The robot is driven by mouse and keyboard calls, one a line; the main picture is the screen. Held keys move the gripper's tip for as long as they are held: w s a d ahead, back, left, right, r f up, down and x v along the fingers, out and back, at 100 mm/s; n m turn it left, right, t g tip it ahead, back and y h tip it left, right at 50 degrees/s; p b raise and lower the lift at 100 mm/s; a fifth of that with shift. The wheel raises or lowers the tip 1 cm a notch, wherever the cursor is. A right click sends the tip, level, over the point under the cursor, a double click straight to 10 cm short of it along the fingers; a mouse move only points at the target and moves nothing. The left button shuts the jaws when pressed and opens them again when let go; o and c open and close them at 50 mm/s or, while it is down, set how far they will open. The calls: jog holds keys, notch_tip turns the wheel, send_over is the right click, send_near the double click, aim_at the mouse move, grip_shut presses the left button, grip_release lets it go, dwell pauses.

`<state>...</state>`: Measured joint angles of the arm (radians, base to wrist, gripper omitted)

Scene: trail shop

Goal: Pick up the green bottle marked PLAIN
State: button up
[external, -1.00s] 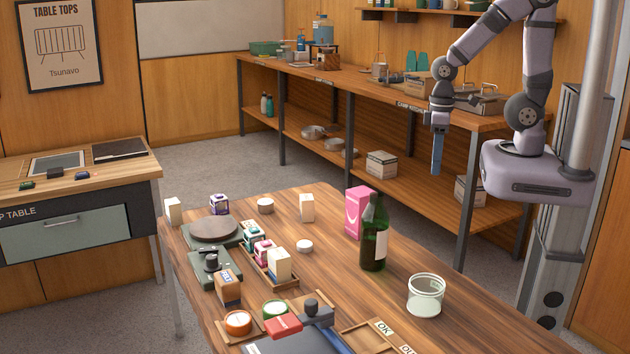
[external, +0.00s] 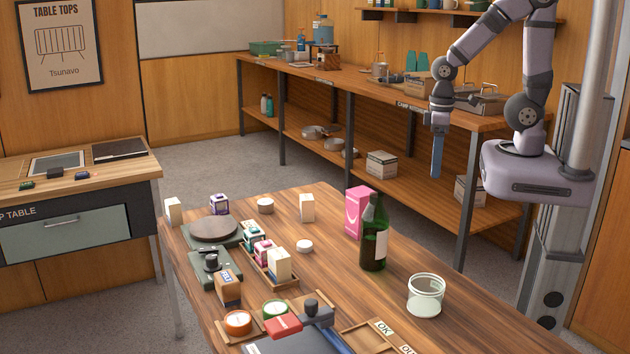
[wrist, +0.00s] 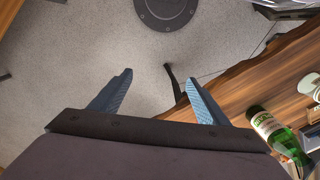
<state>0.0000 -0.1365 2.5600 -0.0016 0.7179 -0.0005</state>
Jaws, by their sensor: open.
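A green bottle (external: 373,236) with a pale label stands upright on the wooden table, right of a pink box. It also shows in the wrist view (wrist: 283,137) at the lower right, beyond my right finger. The wording on its label is too small to read in the external view and not clear in the wrist view. My gripper (external: 436,160) hangs pointing down, above and to the right of the bottle in the picture, apart from it.
The pink box (external: 356,212) stands close to the bottle's left. A clear glass jar (external: 425,296) stands on the table (external: 330,285) to its right. Several small boxes, tins and trays crowd the table's left and front. A long shelf bench (external: 400,92) runs along the back wall.

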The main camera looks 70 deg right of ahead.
notch_tip(320, 180, up, 5)
jog(key=n+t+y+b, duration=0.2)
jog(key=t+y+b, duration=0.35)
jog(key=t, duration=0.55)
send_over(362, 228)
jog(key=s+d, duration=0.2)
jog(key=s+f+t+h+b, duration=0.2)
jog(key=s+f+h, duration=0.2)
jog(key=f, duration=0.5)
jog(key=shift+r+p+x, duration=0.2)
jog(key=shift+p+x, duration=0.15)
jog(key=shift+x, duration=1.5)
jog(key=shift+r+p+x, duration=0.2)
jog(key=shift+p+x, duration=0.1)
jog(key=shift+x, duration=1.55)
jog(key=shift+w, duration=0.15)
